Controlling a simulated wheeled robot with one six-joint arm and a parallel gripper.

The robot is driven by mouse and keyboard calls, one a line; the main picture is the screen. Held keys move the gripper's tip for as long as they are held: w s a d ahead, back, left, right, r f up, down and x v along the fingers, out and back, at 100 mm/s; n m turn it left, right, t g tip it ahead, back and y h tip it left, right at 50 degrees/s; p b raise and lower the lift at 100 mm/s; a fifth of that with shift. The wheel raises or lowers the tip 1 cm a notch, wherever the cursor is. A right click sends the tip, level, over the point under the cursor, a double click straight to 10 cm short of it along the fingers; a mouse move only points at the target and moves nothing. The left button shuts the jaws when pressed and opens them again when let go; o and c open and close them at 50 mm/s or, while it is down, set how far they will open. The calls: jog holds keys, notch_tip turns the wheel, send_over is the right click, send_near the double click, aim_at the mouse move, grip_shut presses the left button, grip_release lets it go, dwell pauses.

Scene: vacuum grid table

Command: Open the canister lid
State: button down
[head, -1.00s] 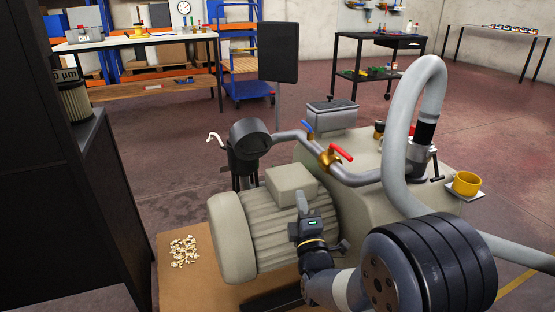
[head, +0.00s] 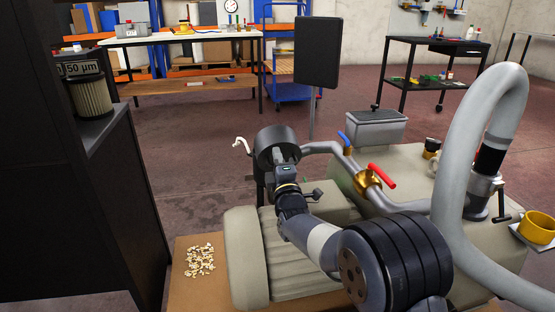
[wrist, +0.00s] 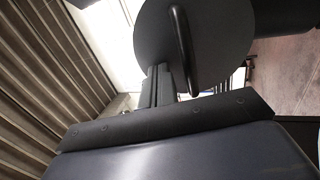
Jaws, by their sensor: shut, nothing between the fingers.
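The canister (head: 266,137) is a dark cylinder with a wide round head, standing behind the ribbed motor in the head view. In the wrist view its lid (wrist: 215,55) is a dark grey disc with a black bar handle (wrist: 182,50) across it. The lid appears to be in place; its seam is hidden. My gripper (head: 281,155) overlaps the canister's front in the head view. In the wrist view my gripper (wrist: 160,75) is shut and empty, its fingers close to the handle's left side. I cannot tell whether they touch the lid.
The ribbed beige motor (head: 250,255) lies below my arm. A pipe with a red-handled valve (head: 372,178) runs right of the canister. A thick grey hose (head: 460,140) arches at the right. A dark cabinet (head: 80,200) with a filter cartridge (head: 91,97) stands left. Pale scraps (head: 200,261) lie on the board.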

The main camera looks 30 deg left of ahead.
aim_at(276, 144)
jog(key=shift+r, duration=0.15)
jog(key=p, duration=0.1)
jog(key=r+p, duration=0.1)
jog(key=p, duration=0.1)
jog(key=shift+w+a+r+g+h, duration=0.25)
jog(key=shift+w+r+g+h, duration=0.05)
jog(key=shift+w+r+g, duration=0.1)
jog(key=r+g+p, duration=0.1)
jog(key=p, duration=0.2)
jog(key=shift+w+a+h, duration=0.3)
jog(key=shift+h, duration=0.1)
jog(key=shift+w+a+p, duration=0.1)
jog(key=shift+p, duration=0.2)
jog(key=shift+f, duration=0.25)
